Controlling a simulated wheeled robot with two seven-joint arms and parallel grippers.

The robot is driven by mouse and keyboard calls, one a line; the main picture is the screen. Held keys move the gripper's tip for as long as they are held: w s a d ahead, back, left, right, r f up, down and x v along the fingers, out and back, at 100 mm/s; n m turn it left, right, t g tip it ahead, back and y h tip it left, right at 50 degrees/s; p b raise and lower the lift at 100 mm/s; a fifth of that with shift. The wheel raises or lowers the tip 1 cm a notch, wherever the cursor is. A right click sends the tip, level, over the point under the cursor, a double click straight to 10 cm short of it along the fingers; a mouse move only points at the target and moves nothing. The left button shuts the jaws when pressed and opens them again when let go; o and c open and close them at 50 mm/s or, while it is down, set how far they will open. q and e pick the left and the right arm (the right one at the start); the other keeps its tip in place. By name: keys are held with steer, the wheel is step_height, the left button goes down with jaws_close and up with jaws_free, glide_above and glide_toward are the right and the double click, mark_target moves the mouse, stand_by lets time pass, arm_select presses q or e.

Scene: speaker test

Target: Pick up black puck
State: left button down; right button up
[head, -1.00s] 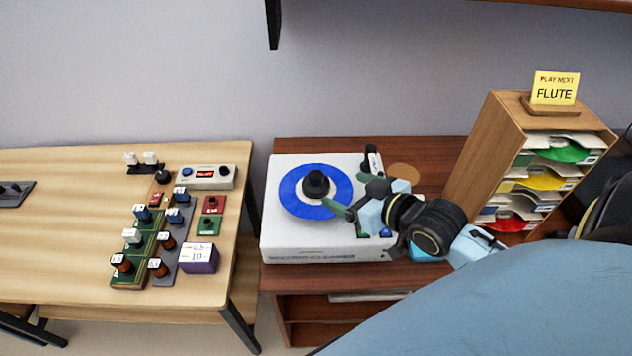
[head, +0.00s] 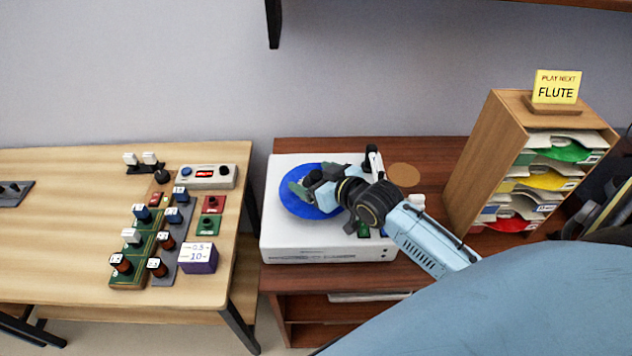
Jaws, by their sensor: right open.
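The black puck (head: 314,177) stands at the centre of the blue disc (head: 297,204) on the white record cleaner (head: 300,242). My right gripper (head: 308,183) is open over the blue disc, with its fingers around or just beside the puck. The gripper body hides part of the puck, so I cannot tell whether the fingers touch it. My left gripper is not in the head view.
A wooden rack (head: 493,150) with coloured records in sleeves stands right of the cleaner, with a yellow sign (head: 556,88) on top. A light wood table (head: 70,220) at left holds electronic parts and a meter (head: 208,177). A dark shelf edge hangs above.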

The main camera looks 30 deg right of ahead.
mark_target(313, 170)
steer(key=shift+w+f, duration=0.15)
steer(key=shift+w, duration=0.2)
steer(key=shift+c, duration=0.2)
steer(key=c, duration=1.2)
steer(key=shift+o, duration=0.2)
step_height(313, 170, up, 10)
steer(key=shift+r+p, duration=0.1)
steer(key=shift+p, duration=0.45)
steer(key=s+a+f+m+h+b, duration=0.1)
steer(key=s+a+f+h+b, duration=0.1)
steer(key=s+a+b, duration=0.4)
steer(key=a+b, duration=0.1)
steer(key=a, duration=0.1)
steer(key=shift+a+f+m, duration=0.35)
steer(key=shift+a+m, duration=0.05)
